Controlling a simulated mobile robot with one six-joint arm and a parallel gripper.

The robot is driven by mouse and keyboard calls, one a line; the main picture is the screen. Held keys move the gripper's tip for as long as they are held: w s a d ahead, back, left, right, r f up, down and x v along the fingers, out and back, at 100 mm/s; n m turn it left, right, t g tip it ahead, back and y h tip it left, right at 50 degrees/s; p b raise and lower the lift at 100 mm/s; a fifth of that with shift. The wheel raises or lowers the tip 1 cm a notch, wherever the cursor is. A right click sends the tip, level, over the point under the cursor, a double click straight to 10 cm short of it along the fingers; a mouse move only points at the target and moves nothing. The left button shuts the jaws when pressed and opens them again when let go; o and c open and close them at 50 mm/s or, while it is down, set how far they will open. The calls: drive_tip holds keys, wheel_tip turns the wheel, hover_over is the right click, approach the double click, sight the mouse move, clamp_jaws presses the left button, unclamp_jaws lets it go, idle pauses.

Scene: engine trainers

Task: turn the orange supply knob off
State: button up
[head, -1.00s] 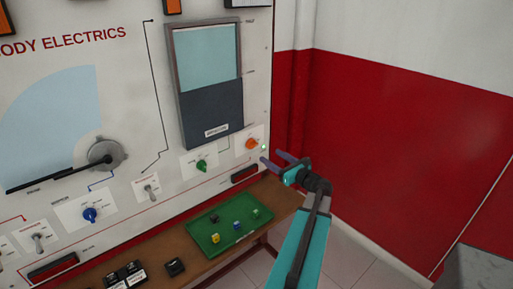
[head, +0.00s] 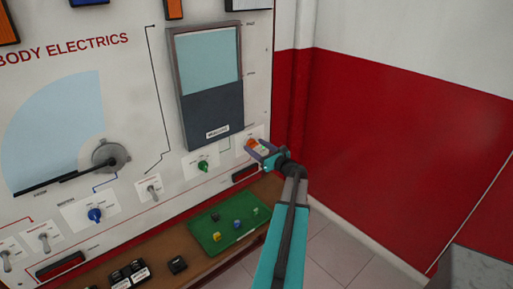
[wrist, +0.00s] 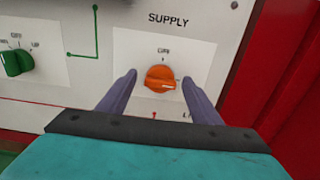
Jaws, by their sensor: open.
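The orange supply knob (wrist: 160,79) sits on a white plate under the word SUPPLY in the wrist view. Its white pointer mark faces right. In the head view the knob (head: 251,143) is partly hidden by my gripper (head: 256,148). My gripper is open in the wrist view (wrist: 159,88), with one purple finger left of the knob and the other right of it. The fingers appear apart from the knob; I cannot tell how far their tips are from the panel.
A green knob (wrist: 17,62) is on the plate to the left. A green tray (head: 207,241) with small coloured pieces lies on the brown bench below. A red wall (head: 400,150) stands right of the panel. A dark slot (head: 245,172) is below the supply plate.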

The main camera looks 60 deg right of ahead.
drive_tip(key=c, duration=1.1)
drive_tip(key=shift+o, duration=0.2)
drive_tip(key=shift+a+f, duration=0.1)
drive_tip(key=shift+a, duration=0.1)
drive_tip(key=shift+d, duration=0.1)
drive_tip(key=shift+b, duration=0.3)
